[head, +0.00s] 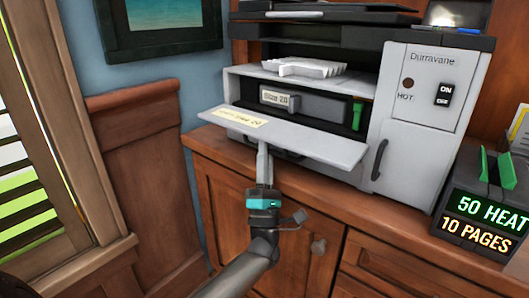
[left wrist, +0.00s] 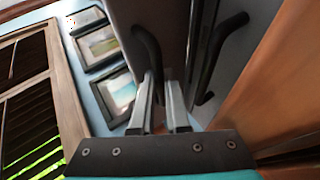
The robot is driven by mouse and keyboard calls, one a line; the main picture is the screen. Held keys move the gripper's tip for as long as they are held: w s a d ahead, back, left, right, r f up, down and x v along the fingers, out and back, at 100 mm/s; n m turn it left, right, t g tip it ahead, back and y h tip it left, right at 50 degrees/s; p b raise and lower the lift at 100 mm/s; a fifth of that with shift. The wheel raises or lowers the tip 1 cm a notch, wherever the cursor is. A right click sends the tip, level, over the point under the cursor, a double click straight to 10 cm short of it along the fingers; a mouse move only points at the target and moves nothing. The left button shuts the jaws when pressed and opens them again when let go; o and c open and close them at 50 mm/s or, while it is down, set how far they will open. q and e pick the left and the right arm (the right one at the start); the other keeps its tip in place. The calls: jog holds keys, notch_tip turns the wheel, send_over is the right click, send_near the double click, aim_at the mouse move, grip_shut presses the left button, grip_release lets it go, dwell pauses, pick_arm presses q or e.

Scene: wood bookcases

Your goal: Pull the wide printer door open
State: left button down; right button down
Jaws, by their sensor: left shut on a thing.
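The wide printer door (head: 315,141) is a pale grey flap with a yellowish label, on the front of the grey printer (head: 412,125). It stands swung out and down, close to level, and the inside shows behind it. My left gripper (head: 263,152) reaches up to the door's underside from below. In the left wrist view its fingers (left wrist: 160,95) are shut on the black door handle (left wrist: 148,48); the exact contact is partly hidden. My right gripper is in neither view.
A dark unit labelled "Size 20" (head: 288,101) and a green part (head: 357,117) sit inside the opening. The narrow panel at right has its own black handle (head: 379,160). A display (head: 480,225) stands at right on the wooden cabinet (head: 225,190).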

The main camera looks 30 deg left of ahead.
pick_arm(q)
jog(key=shift+w+d+f+m+h, duration=0.2)
jog(key=shift+f+m+h, duration=0.1)
jog(key=shift+f+h, duration=0.25)
jog(key=c, duration=1.2)
grip_release()
jog(key=shift+w+f, duration=0.1)
jog(key=shift+f, duration=0.1)
jog(key=o, duration=0.3)
jog(key=v, duration=1.5)
jog(key=shift+p, duration=0.4)
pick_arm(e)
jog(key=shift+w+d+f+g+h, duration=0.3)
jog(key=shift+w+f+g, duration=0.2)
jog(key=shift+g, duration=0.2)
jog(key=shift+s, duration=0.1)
